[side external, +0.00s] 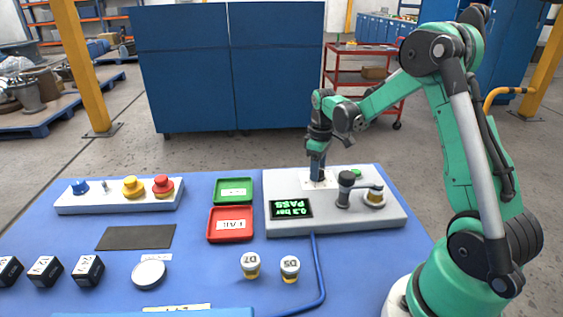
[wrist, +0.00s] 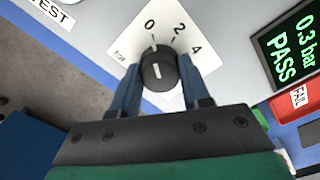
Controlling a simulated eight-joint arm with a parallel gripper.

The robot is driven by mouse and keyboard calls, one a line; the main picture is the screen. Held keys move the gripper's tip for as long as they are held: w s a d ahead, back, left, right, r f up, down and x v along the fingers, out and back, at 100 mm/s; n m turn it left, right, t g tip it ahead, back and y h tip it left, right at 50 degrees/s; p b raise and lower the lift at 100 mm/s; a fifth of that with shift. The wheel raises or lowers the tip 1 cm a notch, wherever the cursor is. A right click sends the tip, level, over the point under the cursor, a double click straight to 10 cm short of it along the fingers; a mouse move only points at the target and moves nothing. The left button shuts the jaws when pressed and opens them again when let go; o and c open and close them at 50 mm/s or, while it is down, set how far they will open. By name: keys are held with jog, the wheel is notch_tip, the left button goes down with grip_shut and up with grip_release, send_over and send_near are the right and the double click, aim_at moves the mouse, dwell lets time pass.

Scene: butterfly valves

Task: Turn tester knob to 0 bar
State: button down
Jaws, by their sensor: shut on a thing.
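The black tester knob (wrist: 158,70) sits on a white dial plate (wrist: 125,40) marked 0, 2, 4 and bar. A white line shows on the knob; its top end lies close to the 0 side of the scale. My gripper (wrist: 160,78) is shut on the knob, with one blue finger on each side of it. In the side view my gripper (side external: 317,176) reaches down onto the back of the grey tester box (side external: 375,218) and hides the knob. The tester display (wrist: 294,45) reads 0.3 bar PASS; it also shows in the side view (side external: 291,208).
On the tester box stand a dark clamp (side external: 346,188) and a valve (side external: 374,198) in front of my gripper. A green tray (side external: 234,180) and a red FAIL tray (side external: 213,234) lie to the left. Two valves, labelled D7 (side external: 250,264) and D5 (side external: 290,268), stand in front.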

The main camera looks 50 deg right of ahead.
jog(key=shift+c, duration=2.1)
grip_release()
jog(key=shift+r, duration=2.8)
jog(key=shift+a+r, duration=0.2)
jog(key=shift+a, duration=0.05)
jog(key=s+a+r+m+t, duration=0.1)
jog(key=s+a+r+t, duration=0.1)
jog(key=a, duration=0.7)
jog(key=s+a+r+m+t, duration=0.1)
jog(key=s+a+t, duration=0.3)
jog(key=a, duration=0.4)
jog(key=shift+s+a+r+t, duration=0.35)
jog(key=shift+r+t, duration=0.25)
jog(key=shift+r, duration=0.2)
